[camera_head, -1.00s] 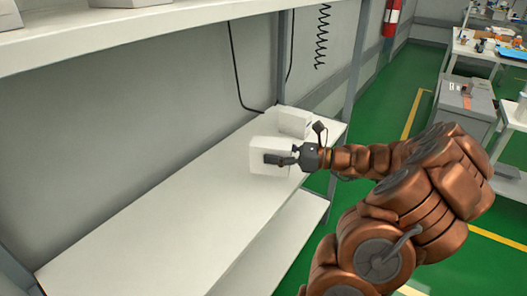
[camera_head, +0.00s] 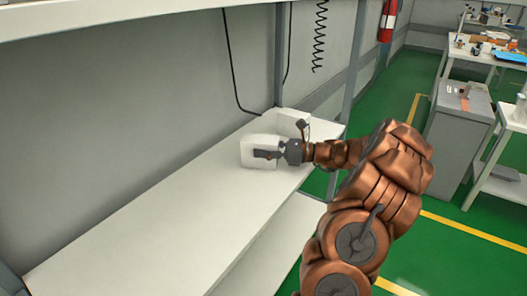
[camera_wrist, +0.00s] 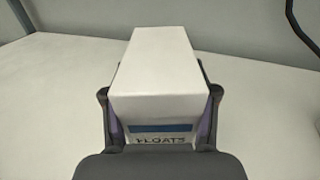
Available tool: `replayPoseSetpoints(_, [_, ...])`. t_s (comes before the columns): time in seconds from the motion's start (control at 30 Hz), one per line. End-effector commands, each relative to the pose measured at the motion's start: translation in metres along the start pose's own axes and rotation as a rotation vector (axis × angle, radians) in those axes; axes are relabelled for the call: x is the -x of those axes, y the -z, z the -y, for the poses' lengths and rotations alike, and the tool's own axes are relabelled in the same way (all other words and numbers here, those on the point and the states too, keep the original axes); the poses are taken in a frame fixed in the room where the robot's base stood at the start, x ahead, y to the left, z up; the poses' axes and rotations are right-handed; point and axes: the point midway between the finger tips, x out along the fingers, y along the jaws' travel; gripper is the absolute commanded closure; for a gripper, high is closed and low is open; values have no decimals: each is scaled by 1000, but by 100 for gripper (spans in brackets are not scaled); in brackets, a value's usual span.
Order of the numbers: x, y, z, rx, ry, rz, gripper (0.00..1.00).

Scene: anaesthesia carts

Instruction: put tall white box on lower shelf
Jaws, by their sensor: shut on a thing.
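The tall white box (camera_head: 259,145) is in my gripper (camera_head: 268,154) above the right part of the middle shelf (camera_head: 165,205). In the wrist view the white box (camera_wrist: 158,65) sits between both fingers of my gripper (camera_wrist: 160,118), with a blue band and dark lettering on its near face. The fingers press on its two sides. I cannot tell whether its base touches the shelf. A lower shelf (camera_head: 268,255) shows below the middle one, partly hidden by it and by my arm.
Another white box (camera_head: 292,120) stands behind the held one, at the shelf's far right end. An upper shelf (camera_head: 110,14) runs overhead. A dark cable (camera_head: 234,75) hangs at the back wall. The left of the middle shelf is clear.

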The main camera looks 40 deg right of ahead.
Motion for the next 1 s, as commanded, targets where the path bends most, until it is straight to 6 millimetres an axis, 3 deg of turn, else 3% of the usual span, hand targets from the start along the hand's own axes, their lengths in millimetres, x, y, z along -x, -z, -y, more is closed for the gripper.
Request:
replayPoseSetpoints(0.37, [0, 2, 0, 2, 0, 1, 85])
replayPoseSetpoints(0.4, [0, 3, 0, 2, 0, 1, 41])
replayPoseSetpoints(0.67, [0, 3, 0, 2, 0, 0, 15])
replayPoseSetpoints(1.0, [0, 2, 0, 3, 1, 0, 15])
